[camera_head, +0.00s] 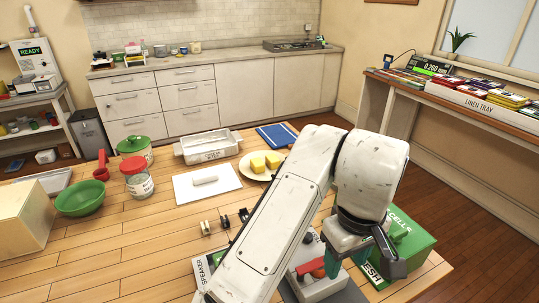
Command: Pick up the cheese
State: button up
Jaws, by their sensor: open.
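The cheese (258,165) appears as two yellow blocks side by side on a pale round plate (246,172), at the far middle of the wooden table. My arm passes close in front of the plate's right side. My gripper (362,264) hangs at the lower right, well apart from the cheese and nearer the camera. It points down, open, over the area between a grey-and-red device and a green box. I see nothing held in it, though the arm and fingers overlap the things behind them.
A white board (228,187) lies left of the plate, with a white labelled tray (208,147) behind it. A blue mat (276,134) lies behind the plate. A green box (412,240) stands by my gripper. A green bowl (80,198) and jar (138,182) stand left.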

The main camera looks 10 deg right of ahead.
aim_at(272, 161)
jog(key=i, duration=1.7)
